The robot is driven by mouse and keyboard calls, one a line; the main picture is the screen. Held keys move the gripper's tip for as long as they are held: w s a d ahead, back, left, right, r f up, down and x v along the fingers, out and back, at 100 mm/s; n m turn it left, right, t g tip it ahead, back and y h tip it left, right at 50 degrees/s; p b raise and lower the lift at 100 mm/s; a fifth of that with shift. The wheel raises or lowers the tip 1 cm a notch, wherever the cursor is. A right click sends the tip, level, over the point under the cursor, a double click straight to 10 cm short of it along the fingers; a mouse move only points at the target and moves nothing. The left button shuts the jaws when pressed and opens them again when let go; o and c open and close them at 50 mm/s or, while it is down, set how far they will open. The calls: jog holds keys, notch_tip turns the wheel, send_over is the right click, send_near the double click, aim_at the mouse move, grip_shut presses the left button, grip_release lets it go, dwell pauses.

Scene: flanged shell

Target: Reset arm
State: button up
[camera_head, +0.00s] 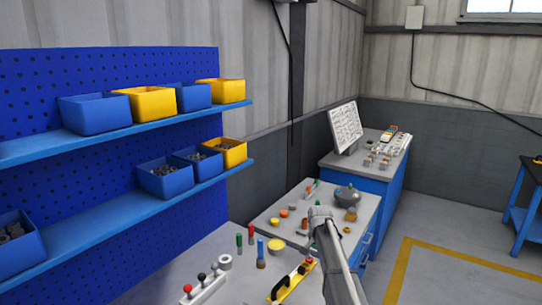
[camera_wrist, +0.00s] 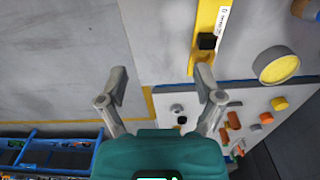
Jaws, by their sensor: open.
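My gripper (camera_wrist: 160,82) shows in the wrist view with its two fingers spread wide apart and nothing between them. Beyond the fingers lie a grey surface and the floor, well apart from them. In the head view my arm (camera_head: 336,262) reaches up from the bottom edge, over the right side of the workbenches. Its end is near the middle bench, and its fingers cannot be made out there. A grey, round shell-like part (camera_head: 347,194) sits on that bench just beyond the arm's end.
A yellow-and-black tool (camera_head: 292,282) lies on the near bench beside my arm, with upright coloured-handled tools and a yellow disc (camera_head: 277,244). Blue shelves (camera_head: 120,145) with blue and yellow bins stand left. A far bench holds a white panel (camera_head: 345,126). Open floor lies right.

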jog(key=s+n, duration=0.7)
jog(key=s, duration=2.3)
jog(key=shift+d, duration=0.15)
